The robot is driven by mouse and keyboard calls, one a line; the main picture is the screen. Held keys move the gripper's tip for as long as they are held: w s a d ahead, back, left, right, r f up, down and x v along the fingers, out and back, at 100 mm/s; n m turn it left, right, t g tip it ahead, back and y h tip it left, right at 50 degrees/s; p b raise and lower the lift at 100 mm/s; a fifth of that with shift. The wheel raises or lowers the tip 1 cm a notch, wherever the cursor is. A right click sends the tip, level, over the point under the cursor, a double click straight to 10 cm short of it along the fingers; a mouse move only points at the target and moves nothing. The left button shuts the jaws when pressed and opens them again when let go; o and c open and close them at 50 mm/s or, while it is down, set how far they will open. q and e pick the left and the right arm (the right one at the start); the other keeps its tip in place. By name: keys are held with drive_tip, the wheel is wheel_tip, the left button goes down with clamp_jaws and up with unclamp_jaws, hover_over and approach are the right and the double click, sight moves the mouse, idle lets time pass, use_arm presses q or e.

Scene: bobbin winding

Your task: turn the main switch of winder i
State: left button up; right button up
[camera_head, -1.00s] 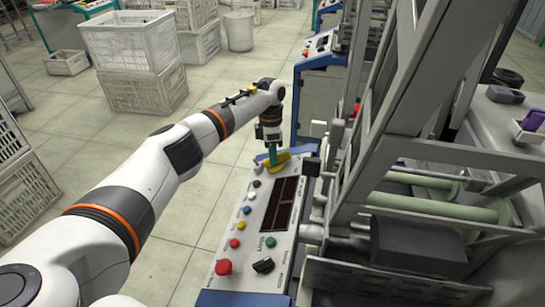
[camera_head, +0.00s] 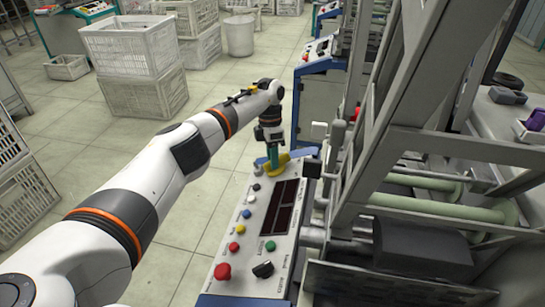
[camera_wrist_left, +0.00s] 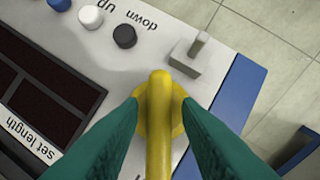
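The yellow main switch (camera_wrist_left: 160,95) of the near winder is a bar-shaped handle on a round yellow base, at the far end of the light grey control panel (camera_head: 248,226). In the head view the switch (camera_head: 266,181) is partly hidden by my left gripper (camera_head: 273,164). In the left wrist view the two green fingers of the left gripper (camera_wrist_left: 160,105) stand on either side of the handle. Narrow gaps seem to show between the fingertips and the handle, so the gripper looks open around it; contact is not clear. My right gripper is not in view.
The panel carries coloured buttons, a red mushroom button (camera_head: 222,271), a black knob (camera_head: 263,268) and dark displays (camera_head: 280,207). A small grey lever (camera_wrist_left: 193,52) stands beside the switch. The winder frame (camera_head: 400,130) rises on the right. White crates (camera_head: 140,60) stand on open floor.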

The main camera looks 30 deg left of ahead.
use_arm(q)
drive_tip(key=shift+o, duration=0.4)
drive_tip(key=shift+w+r, duration=0.1)
drive_tip(key=shift+r, duration=0.2)
drive_tip(key=v, duration=1.1)
drive_tip(key=shift+r+p, duration=0.2)
drive_tip(key=shift+p, duration=0.15)
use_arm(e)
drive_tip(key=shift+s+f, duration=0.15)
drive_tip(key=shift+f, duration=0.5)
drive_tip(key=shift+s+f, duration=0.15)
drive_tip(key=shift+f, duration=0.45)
